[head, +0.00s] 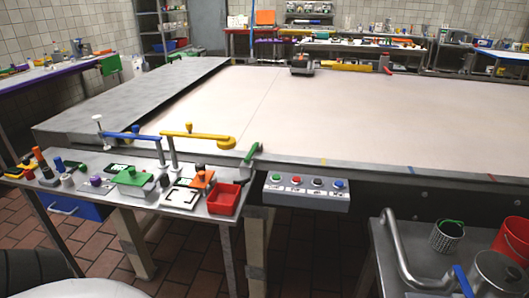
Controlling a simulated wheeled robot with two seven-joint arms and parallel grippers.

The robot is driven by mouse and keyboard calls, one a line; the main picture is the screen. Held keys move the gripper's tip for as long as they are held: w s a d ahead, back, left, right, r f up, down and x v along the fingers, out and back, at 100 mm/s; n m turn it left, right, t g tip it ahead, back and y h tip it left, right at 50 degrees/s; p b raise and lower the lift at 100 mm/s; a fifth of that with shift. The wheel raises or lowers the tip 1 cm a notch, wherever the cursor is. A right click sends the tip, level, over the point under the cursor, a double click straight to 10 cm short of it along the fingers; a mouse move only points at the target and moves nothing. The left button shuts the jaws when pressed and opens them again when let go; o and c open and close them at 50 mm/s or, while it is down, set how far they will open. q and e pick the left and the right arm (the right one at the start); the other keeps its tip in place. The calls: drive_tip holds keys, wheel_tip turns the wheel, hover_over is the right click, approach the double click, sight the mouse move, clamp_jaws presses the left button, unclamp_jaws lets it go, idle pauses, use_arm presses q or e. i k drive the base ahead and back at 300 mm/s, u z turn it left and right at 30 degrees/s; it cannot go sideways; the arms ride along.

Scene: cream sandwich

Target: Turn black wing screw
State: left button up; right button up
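I cannot make out a black wing screw for certain. A small dark knob (197,168) shows beside an orange part (202,179) on the small metal table at left, but it is too small to tell its shape. Neither of my grippers is in view. A black and white rounded shape at the bottom left corner may be part of my own body.
A metal cart (385,245) stands at right.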

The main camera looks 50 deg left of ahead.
sight(242, 183)
drive_tip(key=u, duration=1.75)
